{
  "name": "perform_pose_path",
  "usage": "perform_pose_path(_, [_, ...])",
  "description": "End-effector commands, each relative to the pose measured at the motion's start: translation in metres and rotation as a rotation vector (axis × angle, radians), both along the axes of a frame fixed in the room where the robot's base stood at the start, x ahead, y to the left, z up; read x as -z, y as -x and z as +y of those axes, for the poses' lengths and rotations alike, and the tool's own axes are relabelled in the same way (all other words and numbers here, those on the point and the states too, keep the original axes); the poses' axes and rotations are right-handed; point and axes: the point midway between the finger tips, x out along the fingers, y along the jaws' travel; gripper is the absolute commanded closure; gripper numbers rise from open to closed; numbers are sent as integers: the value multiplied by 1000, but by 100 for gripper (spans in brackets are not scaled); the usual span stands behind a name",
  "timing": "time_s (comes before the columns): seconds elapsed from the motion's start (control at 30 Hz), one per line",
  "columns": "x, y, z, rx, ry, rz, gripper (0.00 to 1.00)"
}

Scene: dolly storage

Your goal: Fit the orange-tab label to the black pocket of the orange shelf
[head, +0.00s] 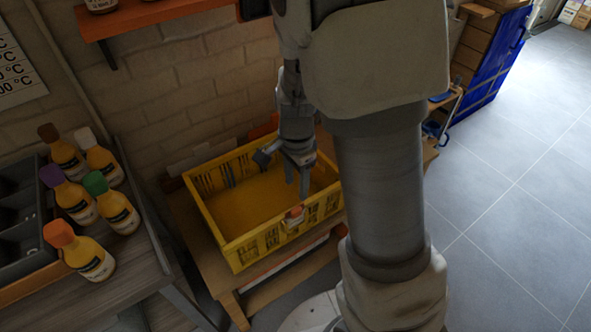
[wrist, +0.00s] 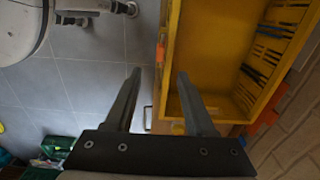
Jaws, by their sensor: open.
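My gripper (head: 298,182) points down over the yellow crate, near its front wall. In the wrist view its two fingers (wrist: 159,76) are apart with nothing between them. A small orange and white piece (head: 293,215), which looks like the orange-tab label, sits at the crate's front wall, just below the fingers. An orange patch (wrist: 160,50) shows beyond the fingertips in the wrist view, at the crate's edge. The orange shelf (head: 165,14) is on the brick wall at the upper left. A black part (head: 252,9) shows at its right end; I cannot tell if it is the pocket.
The yellow crate (head: 230,248) looks empty and stands on a low wooden stand (head: 236,310). Several bottles with coloured caps (head: 92,258) stand on a grey table (head: 142,240) to the left. Blue-sided shelving (head: 490,85) is at the upper right. Grey floor (head: 520,210) is clear at right.

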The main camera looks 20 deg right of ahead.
Motion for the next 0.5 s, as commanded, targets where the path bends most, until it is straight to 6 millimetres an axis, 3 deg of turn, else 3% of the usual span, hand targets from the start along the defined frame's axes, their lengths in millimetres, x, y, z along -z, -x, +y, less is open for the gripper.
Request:
perform_pose_path(0.03, [15,1,-1,2,1,4,45])
perform_pose_path(0.2, [49,0,-1,3,1,2,45])
perform_pose_path(0.5, [94,0,-1,1,0,1,45])
